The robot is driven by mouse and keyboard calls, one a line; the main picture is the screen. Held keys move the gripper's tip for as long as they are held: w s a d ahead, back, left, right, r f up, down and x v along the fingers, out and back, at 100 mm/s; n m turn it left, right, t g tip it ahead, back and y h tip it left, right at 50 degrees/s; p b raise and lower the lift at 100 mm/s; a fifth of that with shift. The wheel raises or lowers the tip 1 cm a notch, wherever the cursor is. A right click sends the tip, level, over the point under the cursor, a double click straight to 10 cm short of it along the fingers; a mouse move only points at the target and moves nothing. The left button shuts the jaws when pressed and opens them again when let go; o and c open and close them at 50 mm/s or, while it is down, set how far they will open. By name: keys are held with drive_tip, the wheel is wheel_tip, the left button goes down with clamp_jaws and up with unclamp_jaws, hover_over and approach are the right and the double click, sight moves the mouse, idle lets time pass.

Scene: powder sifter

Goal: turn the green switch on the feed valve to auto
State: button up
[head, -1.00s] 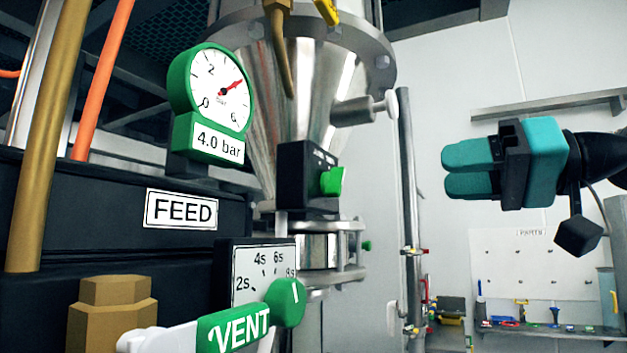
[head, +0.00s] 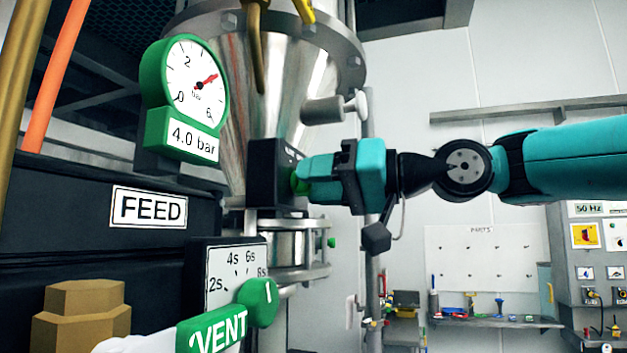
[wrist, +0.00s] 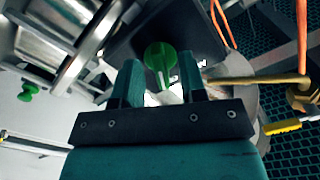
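The green switch (wrist: 160,58) sits on a black box (head: 268,172) on the front of the steel hopper. In the wrist view its round green face and raised grip lie between and just ahead of the fingertips of my gripper (wrist: 159,72). The two teal fingers stand apart, one on each side of the switch, with a gap showing. In the head view my gripper (head: 303,176) reaches in from the right, its tips at the switch, and covers most of it. The box's markings are mostly hidden or too small to read.
A green pressure gauge (head: 190,90) reading 4.0 bar and a FEED label (head: 148,208) are at left. A green VENT lever (head: 215,335) and its timer dial (head: 222,272) are below. A steel knob (head: 340,107) juts out above my gripper. Open room lies to the right.

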drive_tip(key=shift+c, duration=0.2)
clamp_jaws()
